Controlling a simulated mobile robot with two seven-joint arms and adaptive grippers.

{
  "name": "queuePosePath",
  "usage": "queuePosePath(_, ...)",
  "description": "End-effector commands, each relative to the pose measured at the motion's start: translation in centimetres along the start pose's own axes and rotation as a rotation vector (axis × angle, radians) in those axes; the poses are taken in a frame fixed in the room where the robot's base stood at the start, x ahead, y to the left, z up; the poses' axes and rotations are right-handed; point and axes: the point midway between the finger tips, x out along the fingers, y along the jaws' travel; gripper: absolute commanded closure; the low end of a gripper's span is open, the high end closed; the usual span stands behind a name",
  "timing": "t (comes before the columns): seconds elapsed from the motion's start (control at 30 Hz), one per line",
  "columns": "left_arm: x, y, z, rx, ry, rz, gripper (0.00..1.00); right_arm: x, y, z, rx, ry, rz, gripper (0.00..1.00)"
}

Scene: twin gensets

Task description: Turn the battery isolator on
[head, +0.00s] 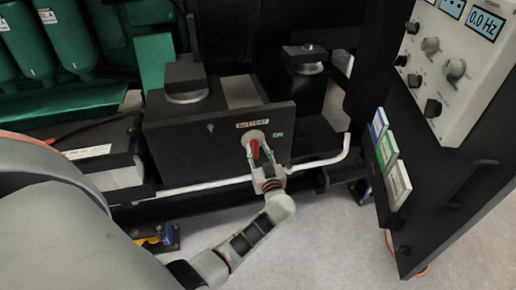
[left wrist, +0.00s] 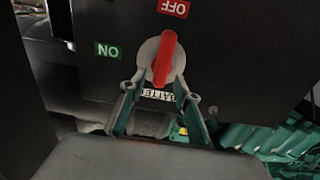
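The battery isolator is a round grey disc with a red handle (head: 255,149) on a dark panel (head: 205,141). In the left wrist view the red handle (left wrist: 164,58) stands nearly upright, its upper end towards the OFF label (left wrist: 173,8). The green ON label (left wrist: 108,50) is off to the left there; in the head view the ON label (head: 278,135) is right of the disc. My left gripper (left wrist: 161,92) is open, its fingers spread either side of the handle's lower end, with gaps showing. In the head view my left gripper (head: 262,165) covers the area below the disc. My right gripper is out of view.
A white pipe (head: 320,163) runs below the panel and bends up at its right. A black cabinet door (head: 450,175) with a control panel (head: 455,65) stands at the right. Green cylinders (head: 28,45) are at the upper left. Pale floor (head: 330,235) is clear in front.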

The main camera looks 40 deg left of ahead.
Motion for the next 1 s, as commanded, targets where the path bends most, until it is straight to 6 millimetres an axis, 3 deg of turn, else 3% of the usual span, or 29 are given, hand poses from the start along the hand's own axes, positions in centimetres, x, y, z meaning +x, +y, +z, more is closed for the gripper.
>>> queuePosePath(0.17, 1.3, 0.0, 0.1, 0.001, 0.0, 0.0, 0.68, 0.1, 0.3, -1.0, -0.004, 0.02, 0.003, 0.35)
queuePosePath(0.43, 1.5, 0.0, 0.0, 0.0, 0.0, 0.0, 0.68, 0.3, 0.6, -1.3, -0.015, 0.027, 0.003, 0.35)
queuePosePath(0.47, 1.5, 0.0, 0.0, 0.0, 0.0, 0.0, 0.71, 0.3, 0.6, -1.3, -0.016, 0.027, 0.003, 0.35)
queuePosePath(0.57, 1.5, 0.0, 0.0, 0.0, 0.0, 0.0, 0.97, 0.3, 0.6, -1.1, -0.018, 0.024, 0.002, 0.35)
queuePosePath(0.6, 1.5, 0.0, 0.0, 0.0, 0.0, 0.0, 1.0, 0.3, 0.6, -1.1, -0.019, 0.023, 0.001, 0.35)
queuePosePath(1.0, 1.5, -0.1, -0.1, -0.043, 0.0, 0.0, 1.0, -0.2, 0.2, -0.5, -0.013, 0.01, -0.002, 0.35)
